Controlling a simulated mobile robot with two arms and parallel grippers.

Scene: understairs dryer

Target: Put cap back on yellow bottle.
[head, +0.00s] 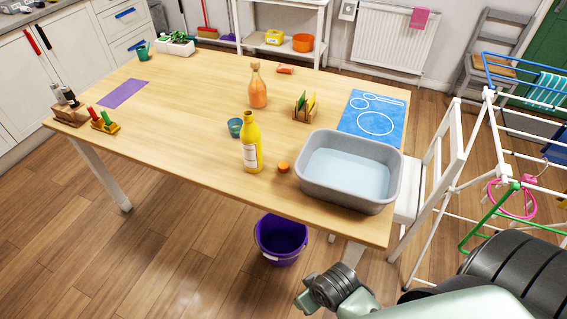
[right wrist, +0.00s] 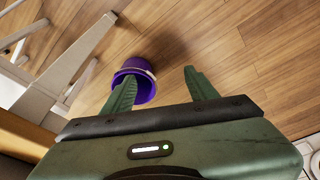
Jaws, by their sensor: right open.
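My right gripper (right wrist: 160,73) is open and empty in the right wrist view, pointing at the floor and the purple bucket, away from bottle and cap. In the head view my right arm enters at the bottom right, in front of the table. My left gripper is not in view.
A grey basin (head: 313,181) of water stands right of the cap. A teal cup (head: 235,127) and an orange bottle (head: 258,90) stand behind the yellow bottle. The purple bucket (head: 280,242) is on the floor; a drying rack (head: 500,150) stands right. The table's left front is mostly clear.

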